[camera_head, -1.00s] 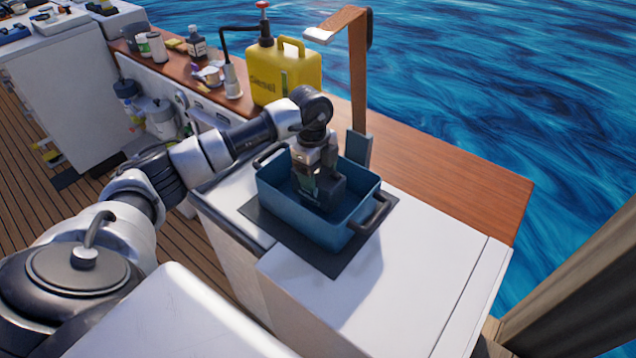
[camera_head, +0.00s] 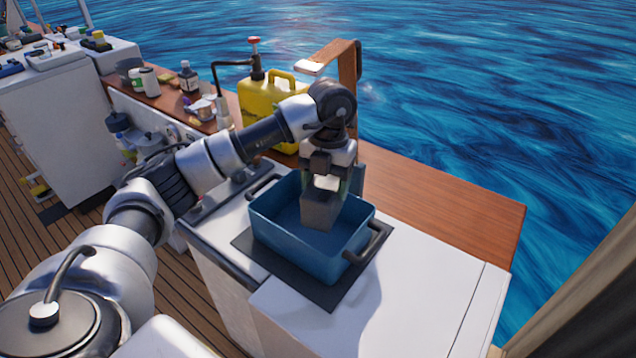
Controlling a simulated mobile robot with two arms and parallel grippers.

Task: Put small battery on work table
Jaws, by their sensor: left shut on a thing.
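My left gripper (camera_head: 328,183) points down over the blue bin (camera_head: 300,252) and is shut on a small dark grey block, which looks like the small battery (camera_head: 321,210). The battery hangs upright, with its lower part inside the bin's walls. Whether it touches the bin floor cannot be told. The bin has dark handles and stands on a dark mat (camera_head: 345,290) on the white work table (camera_head: 420,275). My right gripper is not in view.
A yellow jerrycan (camera_head: 262,98) and a lamp-like post with a brown arm (camera_head: 347,62) stand behind the bin. Bottles and cups (camera_head: 187,75) line the wooden ledge (camera_head: 450,205). The white top right of the bin is clear.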

